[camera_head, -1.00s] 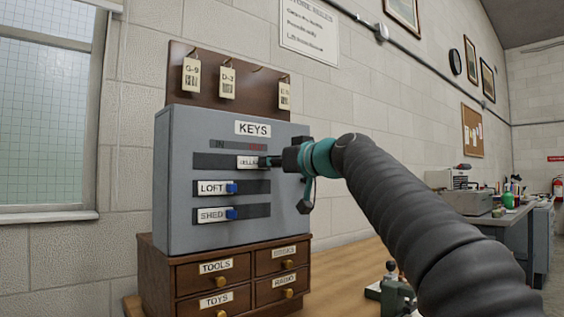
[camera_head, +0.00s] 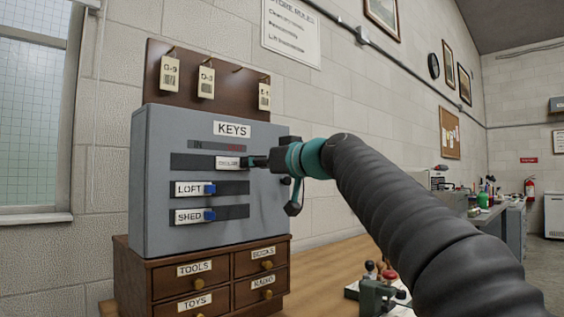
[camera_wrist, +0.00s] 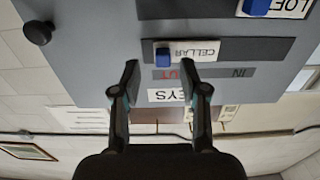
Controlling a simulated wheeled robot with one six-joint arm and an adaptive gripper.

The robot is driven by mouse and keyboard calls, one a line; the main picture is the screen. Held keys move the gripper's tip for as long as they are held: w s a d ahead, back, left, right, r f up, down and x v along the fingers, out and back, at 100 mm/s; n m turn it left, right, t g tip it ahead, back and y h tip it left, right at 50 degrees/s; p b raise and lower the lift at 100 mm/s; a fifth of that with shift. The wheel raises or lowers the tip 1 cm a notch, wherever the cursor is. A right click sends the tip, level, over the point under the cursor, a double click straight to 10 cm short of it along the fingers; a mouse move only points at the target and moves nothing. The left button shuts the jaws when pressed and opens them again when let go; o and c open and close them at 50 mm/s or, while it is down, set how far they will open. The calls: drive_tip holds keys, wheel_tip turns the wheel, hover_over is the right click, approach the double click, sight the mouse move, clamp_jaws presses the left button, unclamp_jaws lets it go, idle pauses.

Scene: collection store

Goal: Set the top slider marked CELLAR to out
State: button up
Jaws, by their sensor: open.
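The CELLAR slider, a white label plate (camera_head: 228,163) with a blue knob (camera_wrist: 162,55), sits in the top slot of the grey KEYS box (camera_head: 150,190). It stands near the slot's end under the red OUT mark, with a small stretch of slot beyond it; the IN mark (camera_head: 198,145) is at the other end. My gripper (camera_head: 262,162) is at the box front by this slider. In the upside-down wrist view my gripper (camera_wrist: 159,68) is open, with the blue knob lined up between its fingertips. The gripper hides the slot's right end in the head view.
The LOFT slider (camera_head: 190,189) and SHED slider (camera_head: 190,216) sit below, toward the left. A round black knob (camera_wrist: 38,32) sticks out of the box front. A wooden drawer unit (camera_head: 243,262) bears the box. Key tags (camera_head: 169,73) hang above.

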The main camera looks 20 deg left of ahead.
drive_tip(key=v, duration=1)
drive_tip(key=shift+a, duration=0.1)
wheel_tip(320, 180, down, 14)
drive_tip(key=w+d+m+h, duration=0.2)
drive_tip(key=m+h, duration=0.2)
drive_tip(key=m, duration=0.1)
drive_tip(key=s+d+f+m+g+h, duration=0.1)
drive_tip(key=s+d+f+h, duration=0.15)
drive_tip(key=f, duration=0.45)
drive_tip(key=s+d+f+m+g+h, duration=0.1)
drive_tip(key=s+d+f+m+h, duration=0.1)
drive_tip(key=d+f, duration=0.3)
drive_tip(key=s+d+f+m+g+h, duration=0.1)
drive_tip(key=s+d+f+m+h, duration=0.2)
drive_tip(key=s+d+f, duration=1.7)
wheel_tip(320, 180, down, 2)
drive_tip(key=s+h, duration=0.2)
drive_tip(key=h, duration=0.2)
drive_tip(key=shift+s+d+f+m+g+p, duration=0.2)
drive_tip(key=shift+s+d+m+g+p, duration=0.1)
drive_tip(key=shift+s+d+m+p, duration=0.1)
